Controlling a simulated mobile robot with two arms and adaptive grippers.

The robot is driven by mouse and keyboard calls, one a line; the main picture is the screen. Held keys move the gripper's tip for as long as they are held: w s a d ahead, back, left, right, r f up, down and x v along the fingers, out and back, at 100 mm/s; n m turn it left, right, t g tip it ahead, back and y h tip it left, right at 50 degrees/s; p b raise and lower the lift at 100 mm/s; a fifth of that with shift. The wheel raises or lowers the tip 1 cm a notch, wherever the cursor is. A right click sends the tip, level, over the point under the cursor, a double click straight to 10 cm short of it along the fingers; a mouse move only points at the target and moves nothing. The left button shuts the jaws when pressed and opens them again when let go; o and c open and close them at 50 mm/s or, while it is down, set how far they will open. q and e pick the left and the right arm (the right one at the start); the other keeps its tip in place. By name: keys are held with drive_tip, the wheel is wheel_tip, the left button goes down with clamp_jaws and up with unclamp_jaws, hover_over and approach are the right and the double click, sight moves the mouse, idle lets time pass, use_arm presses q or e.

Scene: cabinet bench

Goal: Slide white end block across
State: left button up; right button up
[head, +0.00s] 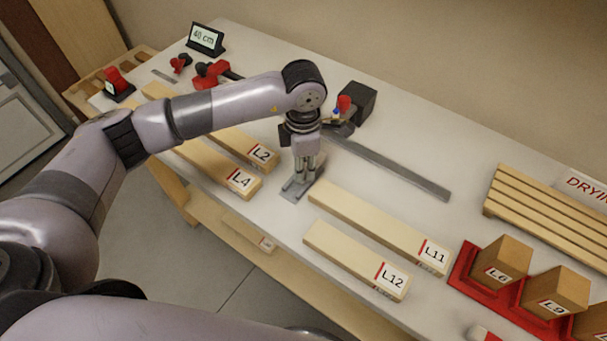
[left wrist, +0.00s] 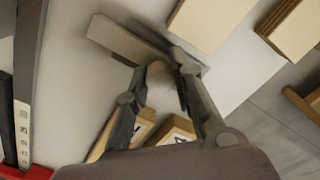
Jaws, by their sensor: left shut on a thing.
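My left gripper (head: 303,172) points down at the middle of the bench, shut on a small piece. In the left wrist view the gripper (left wrist: 160,95) has a pale rounded part (left wrist: 160,76) between its fingers. A flat grey plate (head: 295,190) sits under the fingertips at bench level; it also shows in the left wrist view (left wrist: 122,40). Whether plate and pale part are one piece I cannot tell. A small whitish block with a red side (head: 477,332) is partly cut off at the bottom right. I cannot tell which is the white end block.
Boards L2 (head: 247,148) and L4 (head: 225,172) lie left of the gripper; L11 (head: 375,222) and L12 (head: 350,256) lie right. A grey metal bar (head: 390,168) runs behind. Blocks L6 (head: 498,262) and L9 (head: 553,290) stand in a red tray (head: 462,264). A slatted rack (head: 545,215) is farther right.

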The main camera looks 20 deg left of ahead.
use_arm(q)
drive_tip(key=shift+w+d+b, duration=0.35)
drive_tip(key=shift+w+b, duration=0.25)
drive_tip(key=shift+w, duration=0.3)
drive_tip(key=shift+w+d+b, duration=0.3)
drive_tip(key=shift+w+b, duration=0.25)
drive_tip(key=shift+w, duration=0.35)
drive_tip(key=shift+w+d+b, duration=0.2)
drive_tip(key=shift+w+b, duration=0.3)
drive_tip(key=shift+w, duration=0.05)
drive_tip(key=o, duration=1.1)
drive_tip(key=shift+c, duration=0.2)
drive_tip(key=shift+r, duration=0.1)
wheel_tip(320, 180, up, 9)
drive_tip(key=p, duration=0.4)
